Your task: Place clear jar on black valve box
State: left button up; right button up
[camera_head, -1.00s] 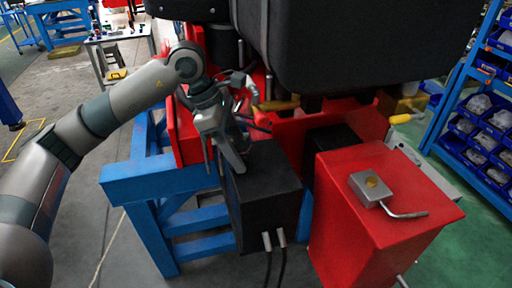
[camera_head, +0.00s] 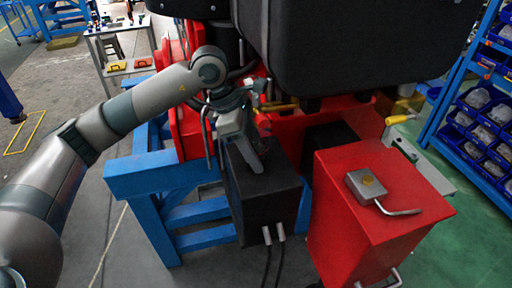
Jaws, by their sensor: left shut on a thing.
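The black valve box (camera_head: 266,208) stands in front of the red machine, with two grey cable fittings and cables low on its front. My left gripper (camera_head: 257,167) reaches in from the left and points down at the box's top. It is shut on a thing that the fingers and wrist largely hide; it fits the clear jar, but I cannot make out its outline. I cannot tell whether the held thing touches the box top. My right gripper is not in view.
A red box (camera_head: 360,220) with a grey block and bent lever (camera_head: 372,188) stands right of the black box. A blue frame (camera_head: 150,178) stands left. A large black body (camera_head: 350,45) overhangs behind. A blue shelf with bins (camera_head: 480,120) is at the far right.

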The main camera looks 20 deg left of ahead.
pick_arm(q)
jog(key=shift+f, duration=0.1)
jog(key=shift+f, duration=0.1)
jog(key=o, duration=1.1)
jog(key=shift+c, duration=0.2)
jog(key=shift+r, duration=0.2)
jog(key=w+p+v, duration=0.1)
jog(key=p+v, duration=0.2)
jog(key=v, duration=0.8)
jog(key=shift+s+a+r, duration=0.2)
jog(key=shift+s+r, duration=0.2)
jog(key=shift+s, duration=0.1)
